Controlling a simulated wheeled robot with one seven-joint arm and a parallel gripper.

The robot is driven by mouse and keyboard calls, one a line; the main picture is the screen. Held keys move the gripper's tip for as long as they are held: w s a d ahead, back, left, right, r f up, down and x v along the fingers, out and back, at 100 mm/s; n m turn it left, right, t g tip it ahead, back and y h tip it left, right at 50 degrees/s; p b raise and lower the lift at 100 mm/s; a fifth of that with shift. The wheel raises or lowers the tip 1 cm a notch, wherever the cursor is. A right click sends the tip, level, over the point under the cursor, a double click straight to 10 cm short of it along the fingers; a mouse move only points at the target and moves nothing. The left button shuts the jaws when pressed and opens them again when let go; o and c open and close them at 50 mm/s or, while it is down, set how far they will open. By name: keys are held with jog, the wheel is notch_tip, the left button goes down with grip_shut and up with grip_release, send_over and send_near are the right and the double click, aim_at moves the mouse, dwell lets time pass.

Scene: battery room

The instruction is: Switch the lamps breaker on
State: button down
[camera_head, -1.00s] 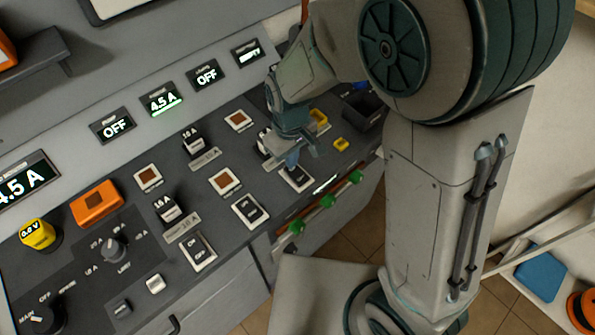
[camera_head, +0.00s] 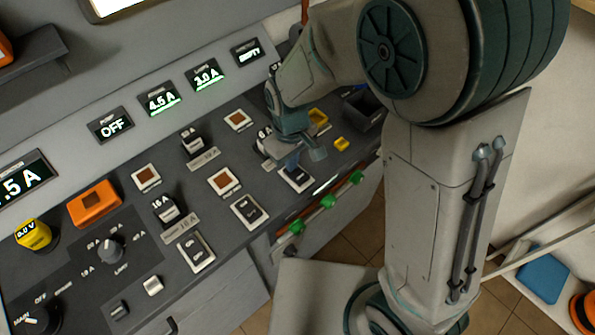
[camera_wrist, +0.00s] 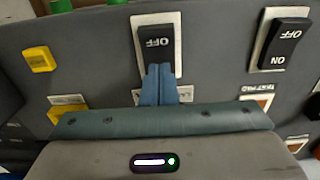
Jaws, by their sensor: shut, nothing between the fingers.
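The breaker under my gripper is a black rocker in a white frame (camera_head: 298,179), at the right end of the front switch row. In the wrist view the same rocker (camera_wrist: 153,42) shows its OFF end, and my fingers cover its other end. My gripper (camera_head: 296,160) is shut and empty, its fingertips (camera_wrist: 159,72) against or just over the rocker; contact is not certain. The third small display (camera_head: 206,77) reads 3.0 A with a lit green bar.
The neighbouring rocker (camera_wrist: 283,45) sits close beside mine. Other displays read OFF (camera_head: 113,125), 4.5 A (camera_head: 160,99) and EMPTY (camera_head: 247,53). A rail with green clips (camera_head: 327,201) runs along the panel's front edge. A yellow button (camera_head: 341,144) is to the right.

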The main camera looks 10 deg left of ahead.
jog(key=shift+r, duration=0.15)
notch_tip(320, 180, up, 7)
jog(key=p, duration=0.5)
dwell(0.6)
jog(key=s+d+r+m+t, duration=0.1)
jog(key=s+d+r+m, duration=0.1)
jog(key=d, duration=0.5)
jog(key=s+d+r+m+t, duration=0.1)
jog(key=s+d+r+m, duration=0.2)
jog(key=d+r, duration=0.4)
jog(key=s+d+r+m+t, duration=0.1)
jog(key=s+d+r+m, duration=0.2)
jog(key=d, duration=0.5)
jog(key=shift+d+r+m, duration=0.35)
jog(key=shift+r+m, duration=0.4)
jog(key=shift+m, duration=0.25)
